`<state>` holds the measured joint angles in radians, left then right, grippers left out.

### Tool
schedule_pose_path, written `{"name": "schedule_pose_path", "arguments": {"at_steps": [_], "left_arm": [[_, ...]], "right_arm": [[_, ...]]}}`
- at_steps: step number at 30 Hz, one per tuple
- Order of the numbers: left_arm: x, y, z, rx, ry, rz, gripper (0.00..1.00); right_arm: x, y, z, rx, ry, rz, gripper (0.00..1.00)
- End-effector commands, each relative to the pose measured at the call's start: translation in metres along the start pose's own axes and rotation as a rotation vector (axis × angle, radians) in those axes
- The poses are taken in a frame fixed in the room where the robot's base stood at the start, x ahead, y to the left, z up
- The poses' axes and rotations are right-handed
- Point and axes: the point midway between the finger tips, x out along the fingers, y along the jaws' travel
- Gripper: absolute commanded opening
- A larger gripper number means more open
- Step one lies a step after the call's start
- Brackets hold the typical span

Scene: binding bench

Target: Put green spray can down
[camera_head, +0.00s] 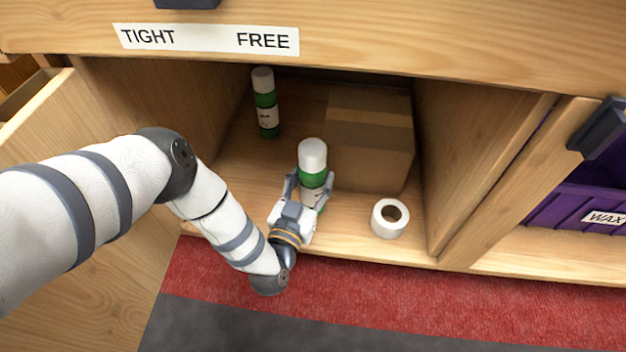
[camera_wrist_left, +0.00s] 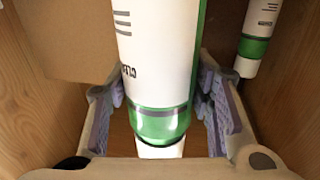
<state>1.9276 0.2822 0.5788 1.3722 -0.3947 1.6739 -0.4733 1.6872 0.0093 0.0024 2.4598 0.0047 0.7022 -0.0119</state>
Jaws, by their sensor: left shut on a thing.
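A green and white spray can (camera_head: 312,158) with a white cap stands upright in the cabinet's open compartment, in front of a cardboard box. My left gripper (camera_head: 307,192) is shut on this can, with its fingers on either side of the body. The left wrist view shows the can (camera_wrist_left: 160,80) between the two finger pads (camera_wrist_left: 165,108). Its base is hidden in the head view, and I cannot tell whether it touches the compartment floor. A second green and white can (camera_head: 266,103) stands at the back left; it also shows in the left wrist view (camera_wrist_left: 257,40). My right gripper is not in view.
The cardboard box (camera_head: 369,145) stands close to the right of the held can. A white tape roll (camera_head: 390,218) lies at the front right. The compartment floor (camera_head: 235,170) is clear at the left. A label strip (camera_head: 206,39) reads TIGHT and FREE above the opening.

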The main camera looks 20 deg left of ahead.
Motion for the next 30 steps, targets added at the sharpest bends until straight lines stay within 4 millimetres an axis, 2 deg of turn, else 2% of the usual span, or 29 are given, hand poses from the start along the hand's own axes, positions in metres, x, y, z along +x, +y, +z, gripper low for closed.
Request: {"name": "schedule_pose_path", "arguments": {"at_steps": [5,6,9,17,19,23,30], "left_arm": [[0.000,0.000,0.002,0.000,0.002,0.000,0.20],[0.000,0.000,0.003,0.000,0.000,0.000,0.50],[0.000,0.000,0.003,0.000,0.000,0.000,0.68],[0.000,0.000,0.002,0.000,0.000,0.000,0.68],[0.000,-0.001,-0.003,0.000,0.001,0.000,0.68],[-0.027,0.001,-0.005,-0.001,-0.002,0.003,0.68],[-0.092,0.000,-0.005,-0.001,-0.001,0.002,0.68]], "right_arm": [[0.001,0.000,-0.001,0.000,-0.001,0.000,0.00],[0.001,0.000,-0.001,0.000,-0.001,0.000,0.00],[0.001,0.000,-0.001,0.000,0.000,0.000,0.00],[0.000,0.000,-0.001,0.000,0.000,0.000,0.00],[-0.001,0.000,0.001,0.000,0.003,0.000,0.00],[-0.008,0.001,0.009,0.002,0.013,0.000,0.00],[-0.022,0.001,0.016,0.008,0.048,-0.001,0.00]]}}
